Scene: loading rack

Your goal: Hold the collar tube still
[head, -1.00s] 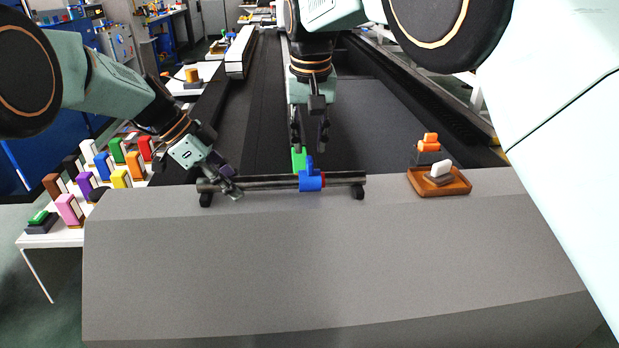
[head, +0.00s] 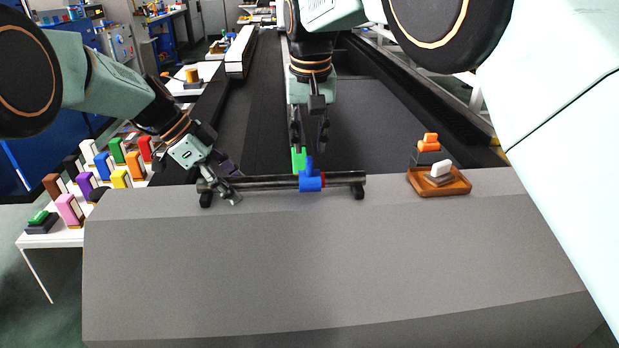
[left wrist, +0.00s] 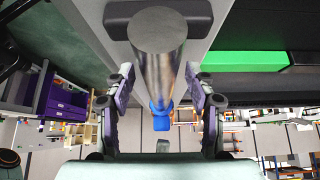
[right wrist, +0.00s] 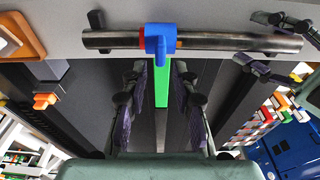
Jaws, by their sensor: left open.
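The dark metal collar tube (head: 265,183) lies level across two black supports on the grey bench. A blue collar (head: 311,181) sits around it right of its middle; its raised blue part points up. My left gripper (head: 229,182) is open at the tube's left end, with one finger behind the tube and one in front. In the left wrist view the tube (left wrist: 158,65) runs between the spread fingers (left wrist: 163,103), with gaps visible on both sides. My right gripper (head: 310,146) is open above and behind the collar. In the right wrist view (right wrist: 160,68) its fingers stand apart.
A white table (head: 62,237) with several coloured blocks stands left. The bench front (head: 300,240) is clear.

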